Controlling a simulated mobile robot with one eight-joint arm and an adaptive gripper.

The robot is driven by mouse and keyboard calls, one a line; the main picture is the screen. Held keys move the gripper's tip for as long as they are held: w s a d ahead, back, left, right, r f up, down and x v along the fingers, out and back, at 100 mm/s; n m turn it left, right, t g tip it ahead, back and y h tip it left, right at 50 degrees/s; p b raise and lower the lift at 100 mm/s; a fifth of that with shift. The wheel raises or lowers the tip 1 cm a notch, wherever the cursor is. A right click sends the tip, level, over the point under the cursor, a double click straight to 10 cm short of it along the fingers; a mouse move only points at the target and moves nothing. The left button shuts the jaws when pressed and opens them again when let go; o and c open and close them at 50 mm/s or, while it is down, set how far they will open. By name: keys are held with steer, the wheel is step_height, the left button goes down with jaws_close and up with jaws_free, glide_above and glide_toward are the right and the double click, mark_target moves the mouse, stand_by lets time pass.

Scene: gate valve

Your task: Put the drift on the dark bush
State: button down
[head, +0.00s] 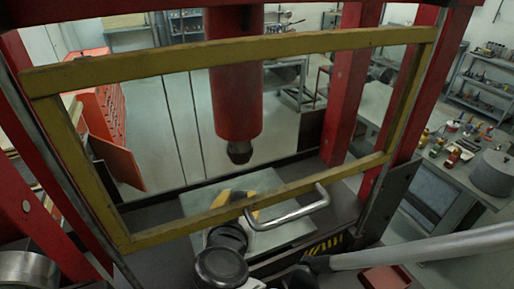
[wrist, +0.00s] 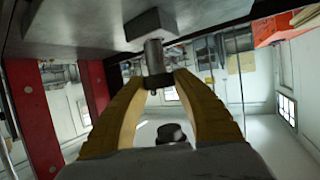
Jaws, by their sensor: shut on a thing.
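My gripper (wrist: 158,80) has its yellow fingers shut on the drift (wrist: 154,57), a short grey metal cylinder, in the wrist view. The drift's far end meets or lies just in front of a grey block (wrist: 151,24) against a plate; I cannot tell whether they touch. The dark bush cannot be made out for certain in either view. In the head view, my gripper (head: 238,197) shows only in part over the press bed, behind the yellow guard and my dark wrist; the drift is hidden there.
The yellow guard frame (head: 230,52) with a metal handle (head: 290,208) stands in front of the bed plate (head: 282,238). The red press ram (head: 236,100) hangs above, its dark tip clear of the bed. Red columns (head: 350,85) flank the opening. A cluttered bench stands at right.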

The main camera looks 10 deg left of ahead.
steer(key=shift+w, duration=1.1)
steer(key=w, duration=0.2)
steer(key=shift+w+a, duration=0.15)
steer(key=shift+w, duration=0.25)
steer(key=shift+f+b, duration=0.35)
steer(key=shift+f, duration=0.4)
steer(key=shift+s+a, duration=0.1)
steer(key=shift+s, duration=0.05)
steer(key=shift+f, duration=0.1)
steer(key=c, duration=1.1)
jaws_free()
steer(key=shift+o, duration=0.2)
